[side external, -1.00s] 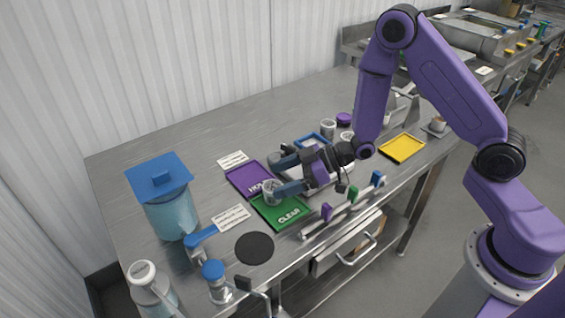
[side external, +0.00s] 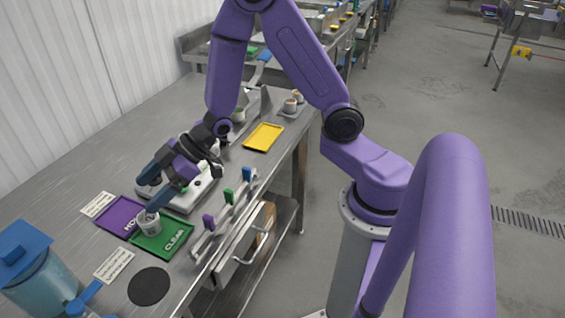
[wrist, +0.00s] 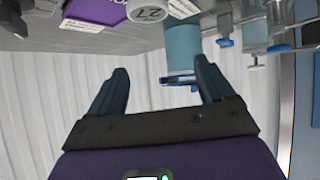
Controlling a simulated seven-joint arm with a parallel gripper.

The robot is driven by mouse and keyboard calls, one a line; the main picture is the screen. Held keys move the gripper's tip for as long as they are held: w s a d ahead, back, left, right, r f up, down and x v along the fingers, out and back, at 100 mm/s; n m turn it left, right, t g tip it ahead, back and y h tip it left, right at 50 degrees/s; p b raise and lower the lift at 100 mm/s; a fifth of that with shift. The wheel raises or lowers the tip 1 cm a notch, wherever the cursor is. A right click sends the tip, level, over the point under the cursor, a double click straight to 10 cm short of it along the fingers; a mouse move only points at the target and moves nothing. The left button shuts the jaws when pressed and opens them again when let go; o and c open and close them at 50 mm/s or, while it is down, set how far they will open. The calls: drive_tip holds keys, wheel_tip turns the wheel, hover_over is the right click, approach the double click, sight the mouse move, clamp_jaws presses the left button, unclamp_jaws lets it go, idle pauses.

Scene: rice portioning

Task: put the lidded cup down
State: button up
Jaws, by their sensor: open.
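The lidded cup (side external: 149,226) is small and pale. It stands upright on the green CLEAR tray (side external: 176,243), at the corner near the purple tray (side external: 112,212). In the wrist view the cup's pale round lid (wrist: 147,12) bears a dark marking and shows at the top, beyond the fingertips. My gripper (side external: 153,188) is open and empty, just above and behind the cup. In the wrist view its two dark blue fingers (wrist: 160,75) are spread, with nothing between them touching either one.
A blue-lidded container (side external: 40,275) stands at the lower left, near a black round pad (side external: 149,286). Label cards (side external: 114,264) lie beside the trays. A rail with purple, green and blue clips (side external: 229,198) runs along the front edge. A yellow tray (side external: 263,137) lies farther back.

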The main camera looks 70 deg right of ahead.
drive_tip(key=s+d+r+g+h, duration=0.2)
drive_tip(key=s+d+h, duration=0.1)
drive_tip(key=s, duration=0.6)
drive_tip(key=s+d+r+g+h, duration=0.2)
drive_tip(key=s+d+r, duration=0.1)
drive_tip(key=s, duration=0.6)
drive_tip(key=s+d+r+n+g+h, duration=0.1)
drive_tip(key=s+d, duration=0.4)
drive_tip(key=s, duration=0.5)
drive_tip(key=r+g+h, duration=0.1)
drive_tip(key=h, duration=0.1)
drive_tip(key=shift+d+r+h, duration=0.15)
drive_tip(key=shift+r+h, duration=0.1)
drive_tip(key=shift+h, duration=0.05)
